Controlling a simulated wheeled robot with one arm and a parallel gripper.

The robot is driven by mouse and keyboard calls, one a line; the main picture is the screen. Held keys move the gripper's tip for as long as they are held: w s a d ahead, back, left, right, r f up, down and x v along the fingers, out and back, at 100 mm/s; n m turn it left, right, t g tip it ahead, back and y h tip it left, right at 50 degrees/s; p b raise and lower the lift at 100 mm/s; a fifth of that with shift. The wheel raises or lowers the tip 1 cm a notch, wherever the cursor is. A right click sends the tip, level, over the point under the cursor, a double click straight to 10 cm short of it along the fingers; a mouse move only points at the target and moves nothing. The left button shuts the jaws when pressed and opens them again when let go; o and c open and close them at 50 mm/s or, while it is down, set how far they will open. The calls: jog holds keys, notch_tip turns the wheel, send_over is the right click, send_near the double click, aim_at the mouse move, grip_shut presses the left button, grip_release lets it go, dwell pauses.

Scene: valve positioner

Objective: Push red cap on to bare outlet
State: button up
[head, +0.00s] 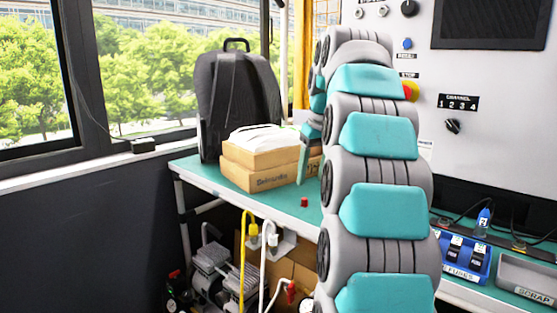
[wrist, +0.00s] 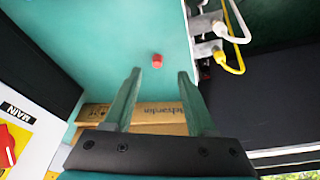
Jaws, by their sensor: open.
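The small red cap (head: 304,202) stands on the teal bench top near its front edge. In the wrist view the cap (wrist: 157,60) shows just beyond the fingertips, roughly centred between them. My gripper (wrist: 159,74) is open with nothing between its fingers; I cannot tell its height above the bench. In the head view my arm hides most of it. A grey outlet bracket (wrist: 208,47) hangs at the bench's front edge, with white and yellow hoses at its fittings. The bracket also shows in the head view (head: 285,244). I cannot tell clearly which outlet is bare.
Cardboard boxes (head: 258,175) and a black backpack (head: 238,100) stand at the bench's back left. A blue fuse box (head: 464,262) and a grey scrap tray (head: 525,278) sit at right. The bench top (wrist: 100,35) around the cap is clear.

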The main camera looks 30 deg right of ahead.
aim_at(305, 198)
jog(key=shift+w+d+f, duration=0.2)
jog(key=shift+w+f, duration=0.15)
jog(key=shift+w, duration=0.35)
jog(key=shift+x, duration=3.3)
grip_shut()
